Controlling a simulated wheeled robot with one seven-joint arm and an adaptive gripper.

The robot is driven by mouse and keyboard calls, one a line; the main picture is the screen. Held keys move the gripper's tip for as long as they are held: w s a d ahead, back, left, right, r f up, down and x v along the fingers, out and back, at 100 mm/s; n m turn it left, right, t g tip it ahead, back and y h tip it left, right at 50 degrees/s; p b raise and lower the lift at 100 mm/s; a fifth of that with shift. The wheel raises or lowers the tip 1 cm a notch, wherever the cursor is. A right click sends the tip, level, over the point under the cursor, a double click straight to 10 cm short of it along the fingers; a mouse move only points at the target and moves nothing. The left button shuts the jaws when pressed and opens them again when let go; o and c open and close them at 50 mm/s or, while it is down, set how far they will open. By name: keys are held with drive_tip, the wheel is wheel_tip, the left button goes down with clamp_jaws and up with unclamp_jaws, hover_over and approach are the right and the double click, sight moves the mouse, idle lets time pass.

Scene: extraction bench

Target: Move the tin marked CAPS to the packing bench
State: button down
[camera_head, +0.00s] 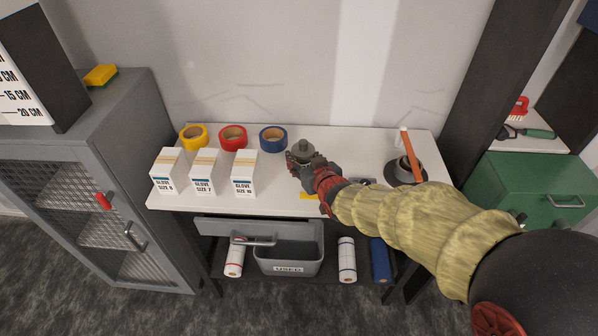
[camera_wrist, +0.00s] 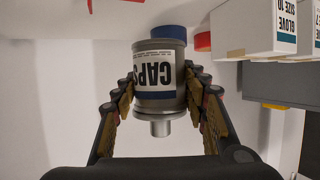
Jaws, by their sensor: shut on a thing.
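The tin marked CAPS (camera_wrist: 158,72) is a grey cylinder with a white and dark blue label. The label reads upside down in the wrist view. My gripper (camera_wrist: 160,88) has a finger on each side of the tin and is shut on it. In the head view the tin's grey lid (camera_head: 303,147) shows at the tip of my gripper, over the back middle of the white-topped bench (camera_head: 270,200). My gripper hides part of its body. I cannot tell whether its base touches the bench top. No bench in view is labelled as the packing bench.
Three glove boxes (camera_head: 205,173) stand on the left of the bench, with yellow, red and blue tape rolls (camera_head: 233,137) behind. A dark round holder with an orange stick (camera_head: 408,155) stands at right. Below are a grey USED bin (camera_head: 290,258) and rolls. A grey cabinet (camera_head: 125,120) flanks the left.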

drive_tip(key=w+f, duration=0.1)
drive_tip(key=w+f+b, duration=0.1)
drive_tip(key=f, duration=0.1)
drive_tip(key=w+a+f, duration=0.1)
drive_tip(key=w+f, duration=0.1)
drive_tip(key=shift+a+b, duration=0.1)
drive_tip(key=shift+b, duration=0.2)
wheel_tip(320, 180, down, 4)
drive_tip(key=shift+w+r+b, duration=0.15)
drive_tip(key=shift+r+b, duration=0.05)
drive_tip(key=shift+b, duration=0.75)
drive_tip(key=c, duration=1)
unclamp_jaws()
